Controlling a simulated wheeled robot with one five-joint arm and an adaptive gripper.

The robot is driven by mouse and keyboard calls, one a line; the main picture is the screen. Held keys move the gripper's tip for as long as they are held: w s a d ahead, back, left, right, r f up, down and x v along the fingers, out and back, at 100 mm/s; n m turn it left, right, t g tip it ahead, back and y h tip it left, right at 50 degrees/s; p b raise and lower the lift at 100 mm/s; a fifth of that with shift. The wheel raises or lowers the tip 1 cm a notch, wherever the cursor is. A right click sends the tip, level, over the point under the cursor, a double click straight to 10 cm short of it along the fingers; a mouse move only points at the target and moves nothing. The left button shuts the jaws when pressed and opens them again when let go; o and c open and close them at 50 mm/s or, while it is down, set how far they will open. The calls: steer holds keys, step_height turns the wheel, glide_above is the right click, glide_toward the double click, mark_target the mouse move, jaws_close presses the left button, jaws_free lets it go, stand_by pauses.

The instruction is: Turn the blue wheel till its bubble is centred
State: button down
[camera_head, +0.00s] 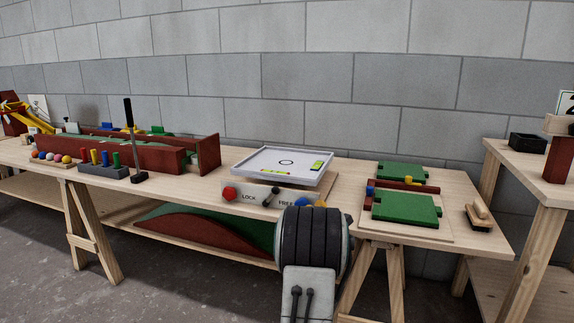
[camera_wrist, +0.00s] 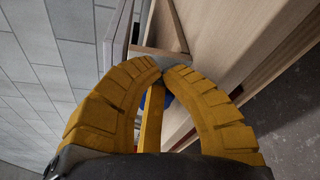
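The blue wheel (camera_head: 301,202) is on the right end of the front panel below a white tray, partly hidden by my arm. A bit of blue (camera_wrist: 169,101) shows in the wrist view, beyond the yellow fingers. The tray (camera_head: 250,167) carries two yellow-green bubble vials, one at its right (camera_head: 317,167) and one along its front edge (camera_head: 289,178). The bubbles are too small to place. My gripper (camera_wrist: 162,70) has its curved fingertips together with nothing clear between them. In the head view only a yellow part (camera_head: 320,203) shows, just right of the wheel.
The panel also bears a red knob (camera_head: 230,194) and a LOCK/FREE lever (camera_head: 270,197). Green boards (camera_head: 405,208) lie to the right beside a brush (camera_head: 479,215). A red-walled box (camera_head: 150,155) and a rack of coloured pegs (camera_head: 103,168) stand to the left.

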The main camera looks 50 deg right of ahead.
steer(key=shift+s+d+r, duration=0.1)
steer(key=shift+s+d, duration=0.05)
steer(key=shift+s, duration=0.2)
stand_by(0.4)
